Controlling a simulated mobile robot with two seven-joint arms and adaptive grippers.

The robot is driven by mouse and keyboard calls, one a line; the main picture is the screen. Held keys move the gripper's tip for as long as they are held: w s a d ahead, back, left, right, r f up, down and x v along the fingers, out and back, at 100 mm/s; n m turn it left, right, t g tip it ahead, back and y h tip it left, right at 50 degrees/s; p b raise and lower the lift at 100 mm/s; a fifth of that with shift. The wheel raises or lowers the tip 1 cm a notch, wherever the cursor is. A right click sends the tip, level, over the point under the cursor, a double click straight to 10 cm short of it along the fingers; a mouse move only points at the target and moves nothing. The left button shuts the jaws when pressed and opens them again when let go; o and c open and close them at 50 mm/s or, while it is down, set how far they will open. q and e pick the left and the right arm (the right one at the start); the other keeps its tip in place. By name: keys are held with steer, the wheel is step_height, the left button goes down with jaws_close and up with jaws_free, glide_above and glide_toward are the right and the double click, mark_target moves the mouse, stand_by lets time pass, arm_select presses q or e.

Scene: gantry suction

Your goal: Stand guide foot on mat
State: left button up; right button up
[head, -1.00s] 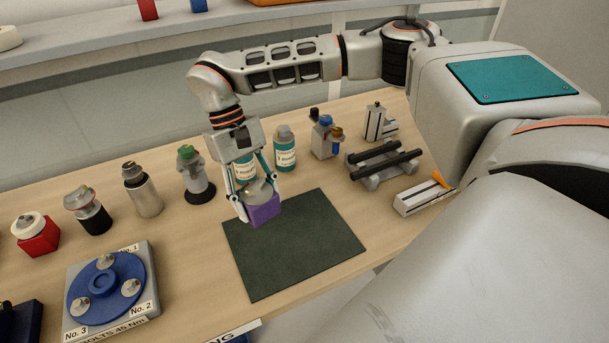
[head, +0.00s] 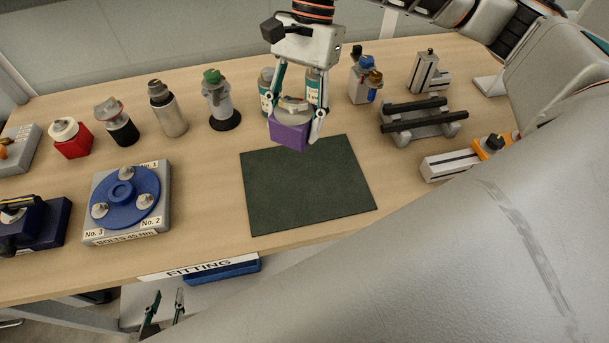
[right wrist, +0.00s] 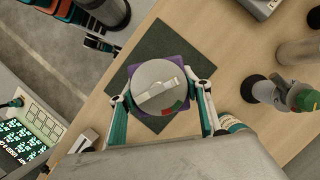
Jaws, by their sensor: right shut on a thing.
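The guide foot (head: 290,133), a purple block with a round grey top, is held in my right gripper (head: 294,127). The fingers are shut on its two sides. In the head view it overlaps the far edge of the dark green mat (head: 308,190); I cannot tell its exact height. The right wrist view shows the guide foot's grey top (right wrist: 158,88) between the fingers, with the mat (right wrist: 168,42) beyond it. The mat is bare. My left gripper (head: 164,303) is low at the bottom of the head view, below the table edge, fingers apart and empty.
Several fittings and bottles stand along the back of the table, including a green-capped one (head: 220,100). A bolt plate with a blue disc (head: 122,195) lies left of the mat. A rail stand (head: 420,118) is to the right. A blue tray (head: 222,270) is below the front edge.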

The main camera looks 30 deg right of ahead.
mark_target(294, 118)
steer(key=r+m+t, duration=0.1)
steer(key=m, duration=0.1)
steer(key=s+r+m+t, duration=0.1)
steer(key=r+m, duration=0.1)
steer(key=m, duration=0.1)
steer(key=r+m+t, duration=0.1)
steer(key=r+m, duration=0.1)
steer(key=m, duration=0.1)
steer(key=shift+s+d+r+y, duration=0.25)
steer(key=shift+s+d+y, duration=0.05)
steer(key=shift+y, duration=0.1)
steer(key=shift+s+d+r+m+t+p, duration=0.15)
steer(key=shift+r+m+t, duration=0.1)
steer(key=shift+m, duration=0.25)
steer(key=shift+d+r+m+t+p, duration=0.15)
steer(key=shift+r+m+t, duration=0.1)
steer(key=shift+m, duration=0.25)
step_height(294, 118, down, 20)
steer(key=shift+a+r+p, duration=0.1)
steer(key=shift+p, duration=0.4)
steer(key=shift+f, duration=0.2)
steer(key=o, duration=1.6)
